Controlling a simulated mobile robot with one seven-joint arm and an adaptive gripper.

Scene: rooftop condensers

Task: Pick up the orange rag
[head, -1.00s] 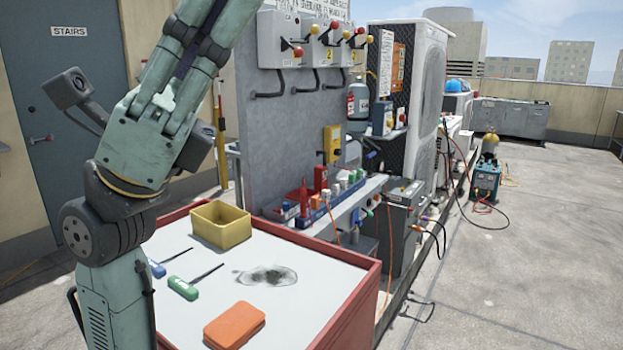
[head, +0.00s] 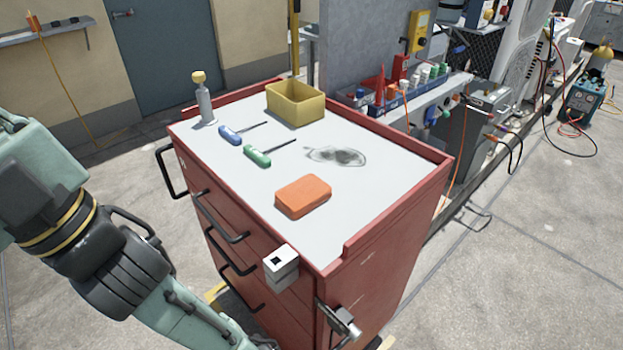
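The orange rag (head: 303,195) lies as a thick folded pad on the pale top of the red tool cabinet (head: 397,222), towards its near side. Nothing covers it and nothing touches it. My arm comes in at the lower left and runs down out of the bottom edge, left of the cabinet. I do not make out my gripper in the head view, so I cannot see its fingers.
A blue-handled screwdriver (head: 230,135), a green-handled screwdriver (head: 257,156), a yellow bin (head: 295,103) and a yellow-topped bottle (head: 204,98) stand or lie behind the rag. A dark stain (head: 337,156) marks the top. A raised red rim edges parts of it. Handles stick out in front.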

